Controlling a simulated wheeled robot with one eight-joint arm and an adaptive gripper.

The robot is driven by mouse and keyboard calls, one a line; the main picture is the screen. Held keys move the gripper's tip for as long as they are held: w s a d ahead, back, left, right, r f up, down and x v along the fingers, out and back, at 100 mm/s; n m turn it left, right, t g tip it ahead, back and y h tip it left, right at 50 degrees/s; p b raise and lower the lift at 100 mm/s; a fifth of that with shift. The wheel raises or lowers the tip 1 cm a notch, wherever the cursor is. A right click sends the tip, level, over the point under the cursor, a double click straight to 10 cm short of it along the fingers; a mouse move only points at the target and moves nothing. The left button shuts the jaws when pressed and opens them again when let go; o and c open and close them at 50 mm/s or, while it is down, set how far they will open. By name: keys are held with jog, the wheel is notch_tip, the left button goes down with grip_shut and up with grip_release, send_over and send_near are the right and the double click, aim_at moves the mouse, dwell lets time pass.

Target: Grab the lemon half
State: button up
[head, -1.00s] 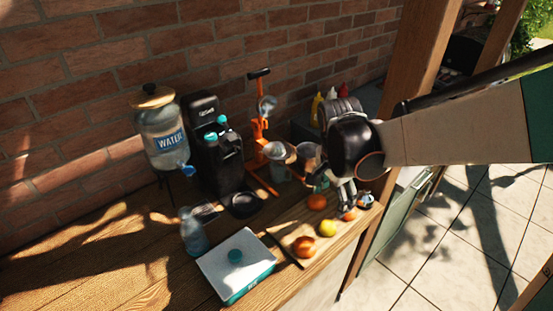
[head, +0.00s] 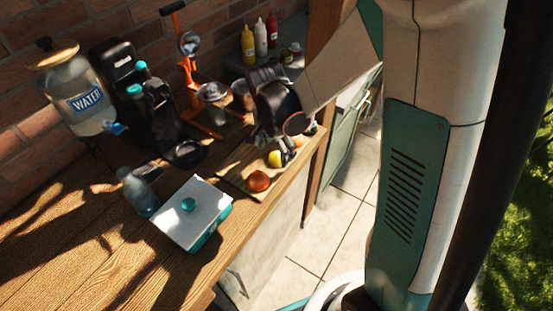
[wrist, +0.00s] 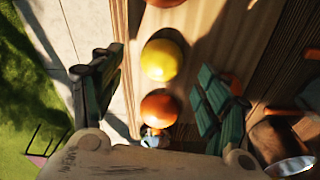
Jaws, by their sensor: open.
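A round yellow lemon piece (wrist: 161,60) lies on a wooden board between two orange fruits in the wrist view. Its cut face cannot be made out. In the head view the yellow piece (head: 274,158) shows just beside my gripper (head: 287,152). In the wrist view my gripper (wrist: 156,92) is open and empty, one finger on each side of the row of fruit. An orange fruit (wrist: 159,108) lies between the fingers, nearer the palm than the lemon. Another orange fruit (wrist: 166,3) is at the top edge.
A redder orange (head: 258,181) sits near the table's front edge. A white and teal box (head: 190,215), a bottle (head: 138,192), a water dispenser (head: 85,95) and an orange press (head: 190,80) stand to the left. Squeeze bottles (head: 260,35) stand behind.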

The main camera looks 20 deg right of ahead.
aim_at(276, 154)
notch_tip(276, 154, down, 3)
jog(key=shift+w+d+f+b, duration=0.1)
jog(key=shift+w+b, duration=0.05)
jog(key=shift+b, duration=0.25)
jog(key=c, duration=1.2)
jog(key=shift+r, duration=0.25)
